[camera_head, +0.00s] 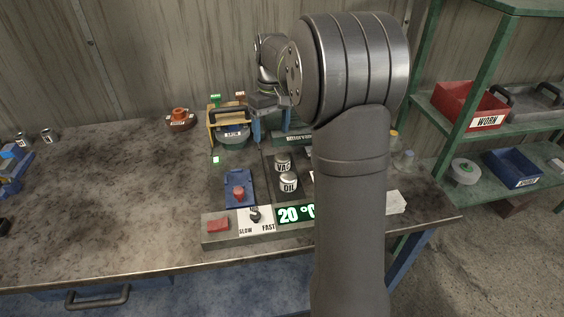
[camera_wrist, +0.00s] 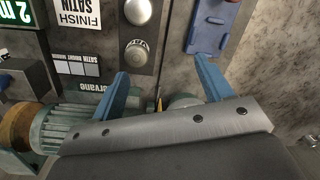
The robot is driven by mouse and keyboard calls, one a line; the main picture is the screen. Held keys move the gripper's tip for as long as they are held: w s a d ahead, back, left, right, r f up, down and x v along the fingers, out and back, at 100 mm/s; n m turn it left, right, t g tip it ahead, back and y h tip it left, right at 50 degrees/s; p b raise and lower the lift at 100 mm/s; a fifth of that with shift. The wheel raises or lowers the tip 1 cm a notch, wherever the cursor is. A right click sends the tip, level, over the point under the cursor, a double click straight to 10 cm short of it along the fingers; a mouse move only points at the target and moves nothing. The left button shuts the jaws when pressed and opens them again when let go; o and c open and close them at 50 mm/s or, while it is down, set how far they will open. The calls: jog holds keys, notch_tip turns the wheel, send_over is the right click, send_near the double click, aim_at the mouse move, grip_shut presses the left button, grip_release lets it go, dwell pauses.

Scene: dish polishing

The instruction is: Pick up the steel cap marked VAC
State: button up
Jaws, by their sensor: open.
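The steel cap marked VAC (camera_head: 283,163) stands on the dark bench panel in the head view, just behind a similar steel cap marked OIL (camera_head: 289,183). In the wrist view the nearer round cap (camera_wrist: 137,54), its lettering only partly visible, appears to be the VAC cap; the other cap (camera_wrist: 138,12) is at the top edge. My gripper (camera_head: 270,137) is behind the VAC cap in the head view. In the wrist view its two blue fingers (camera_wrist: 163,73) are spread apart with nothing between their tips. The VAC cap is beyond the fingertips, toward the left finger.
A yellow-framed machine with a SPIN label (camera_head: 233,134) stands left of my gripper. A blue plate with a red knob (camera_head: 239,190) is left of the caps. A control box with a green display (camera_head: 296,214) is in front. The bench's left middle (camera_head: 110,195) is clear.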

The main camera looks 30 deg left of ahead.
jog(key=w+r+n+t, duration=0.1)
jog(key=w+r+n, duration=0.15)
jog(key=w, duration=0.25)
send_near(282, 156)
jog(key=f, duration=0.5)
jog(key=shift+a, duration=0.25)
jog(key=shift+s+d+f, duration=0.1)
jog(key=shift+d+f, duration=0.1)
jog(key=shift+f, duration=1.15)
jog(key=shift+d+f, duration=0.15)
jog(key=shift+f, duration=1.2)
jog(key=c, duration=1.2)
